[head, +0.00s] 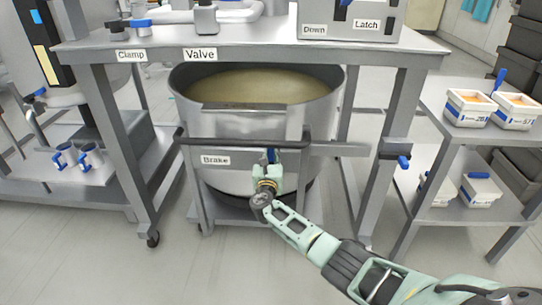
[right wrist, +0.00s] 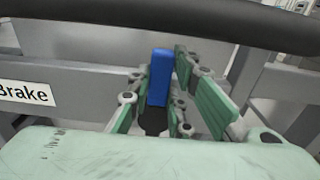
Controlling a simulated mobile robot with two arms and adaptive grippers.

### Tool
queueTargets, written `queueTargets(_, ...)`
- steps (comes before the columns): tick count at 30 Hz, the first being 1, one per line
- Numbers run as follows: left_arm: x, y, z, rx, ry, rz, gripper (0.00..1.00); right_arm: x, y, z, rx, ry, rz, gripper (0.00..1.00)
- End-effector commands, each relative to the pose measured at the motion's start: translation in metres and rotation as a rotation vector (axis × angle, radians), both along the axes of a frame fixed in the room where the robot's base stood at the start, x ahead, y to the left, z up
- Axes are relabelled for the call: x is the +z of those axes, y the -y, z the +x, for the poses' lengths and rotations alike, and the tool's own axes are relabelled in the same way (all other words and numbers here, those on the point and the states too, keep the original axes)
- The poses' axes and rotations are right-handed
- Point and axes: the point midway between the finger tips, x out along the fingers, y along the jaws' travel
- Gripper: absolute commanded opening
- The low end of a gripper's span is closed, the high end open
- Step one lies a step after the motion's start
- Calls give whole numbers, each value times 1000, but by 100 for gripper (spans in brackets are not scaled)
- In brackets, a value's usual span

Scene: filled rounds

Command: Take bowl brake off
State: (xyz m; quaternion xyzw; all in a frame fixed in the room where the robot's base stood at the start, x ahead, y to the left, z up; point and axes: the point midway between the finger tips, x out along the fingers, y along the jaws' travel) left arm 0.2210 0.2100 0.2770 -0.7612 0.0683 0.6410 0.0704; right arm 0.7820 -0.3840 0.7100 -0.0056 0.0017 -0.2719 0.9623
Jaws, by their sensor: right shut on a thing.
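The big steel bowl (head: 240,120) stands on a wheeled frame under the steel table and holds a beige mass. A plate marked "Brake" (head: 216,160) is on the frame's front, and the label also shows in the right wrist view (right wrist: 25,93). The brake lever has a blue handle (right wrist: 159,77), seen small in the head view (head: 271,155) to the right of the label. My right gripper (head: 268,174) is shut on this lever, with green fingers (right wrist: 155,108) on both sides of it. The handle points upward. My left gripper is out of view.
A dark handlebar (head: 245,144) crosses just above the lever. The steel table (head: 258,48) with "Clamp", "Valve", "Down" and "Latch" labels is over the bowl. A shelf cart (head: 450,112) with white tubs stands at right. The floor in front is clear.

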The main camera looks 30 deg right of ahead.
Motion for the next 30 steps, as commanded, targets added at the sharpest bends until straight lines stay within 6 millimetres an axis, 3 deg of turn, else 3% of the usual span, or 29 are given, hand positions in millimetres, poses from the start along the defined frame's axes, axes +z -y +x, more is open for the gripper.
queueTargets(4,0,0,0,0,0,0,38,1,0,0,1,-3,-9,0)
queueTargets(5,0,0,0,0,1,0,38,1,0,0,1,-2,-9,21)
queueTargets(11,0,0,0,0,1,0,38,0,0,0,1,-1,-6,38)
queueTargets(23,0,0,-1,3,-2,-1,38,-1,-3,-3,2,-1,-3,38)
queueTargets(30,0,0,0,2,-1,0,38,-1,-17,-27,3,-1,-2,38)
